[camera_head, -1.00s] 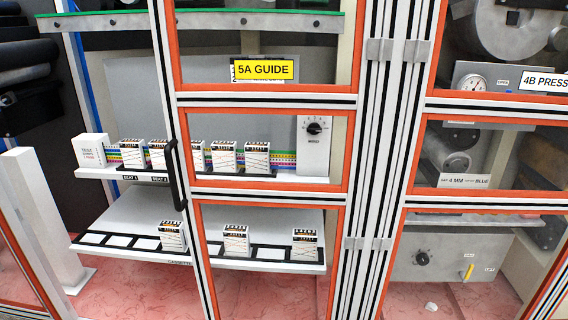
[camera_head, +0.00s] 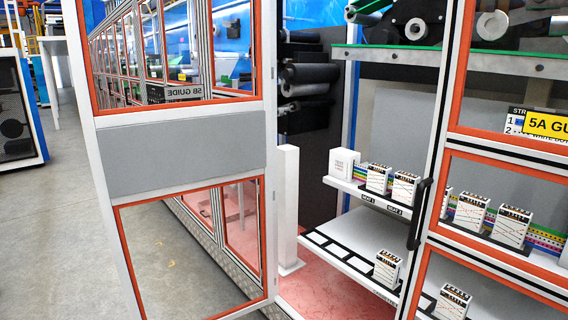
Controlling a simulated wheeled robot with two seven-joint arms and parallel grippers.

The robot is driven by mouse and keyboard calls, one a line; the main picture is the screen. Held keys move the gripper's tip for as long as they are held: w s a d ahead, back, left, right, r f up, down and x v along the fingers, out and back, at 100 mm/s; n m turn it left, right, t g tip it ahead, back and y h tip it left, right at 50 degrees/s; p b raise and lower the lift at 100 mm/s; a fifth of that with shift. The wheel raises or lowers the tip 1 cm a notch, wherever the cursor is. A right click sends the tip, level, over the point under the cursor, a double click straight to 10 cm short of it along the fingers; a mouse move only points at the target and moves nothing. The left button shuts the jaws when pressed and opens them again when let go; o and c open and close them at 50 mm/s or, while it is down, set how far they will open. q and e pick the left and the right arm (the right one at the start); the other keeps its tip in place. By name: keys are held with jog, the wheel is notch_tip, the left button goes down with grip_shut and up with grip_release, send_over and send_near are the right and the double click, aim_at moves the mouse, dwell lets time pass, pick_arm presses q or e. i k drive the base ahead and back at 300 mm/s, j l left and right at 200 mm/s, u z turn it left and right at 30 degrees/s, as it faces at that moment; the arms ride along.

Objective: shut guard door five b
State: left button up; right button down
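Guard door 5B (camera_head: 185,155) is at the left of the head view, a white frame with orange-edged clear panes and a grey middle panel. A label on it (camera_head: 185,92) seems to read 5B GUIDE, flipped as if seen from behind. The door stands open, swung out to the left of the cabinet opening. The opening (camera_head: 345,215) between it and the 5A door (camera_head: 495,145) is uncovered. A black upright handle (camera_head: 418,215) is on the left edge of the 5A door. No handle on door 5B is clearly visible. Neither of my grippers is in view.
Inside the opening are an upper shelf (camera_head: 345,185) and a lower shelf (camera_head: 325,250) with several small white cassettes. A white post (camera_head: 288,205) stands beside the opened door. The grey floor (camera_head: 60,240) at left is clear. A blue-edged cabinet (camera_head: 18,110) stands far left.

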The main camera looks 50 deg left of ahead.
aim_at(146, 154)
jog(key=k+j, duration=0.1)
jog(key=j, duration=1)
jog(key=k+j+z, duration=0.1)
jog(key=j, duration=0.45)
jog(key=k+j+z, duration=0.1)
jog(key=j, duration=0.4)
jog(key=k+j+z, duration=0.1)
jog(key=j, duration=0.45)
jog(key=k+j+z, duration=0.15)
jog(key=k+j, duration=0.15)
jog(key=j, duration=0.2)
jog(key=k+j+z, duration=0.1)
jog(key=j, duration=0.35)
jog(key=k+j+z, duration=0.1)
jog(key=k+j, duration=0.2)
jog(key=j, duration=0.2)
jog(key=k+j+z, duration=0.1)
jog(key=k+j, duration=0.15)
jog(key=j, duration=0.2)
jog(key=k+j+z, duration=0.1)
jog(key=k+j, duration=0.15)
jog(key=j, duration=0.15)
jog(key=j+z, duration=0.1)
jog(key=j, duration=1.2)
jog(key=k+j+z, duration=0.15)
jog(key=j, duration=1.15)
jog(key=l+z, duration=0.1)
jog(key=z, duration=0.15)
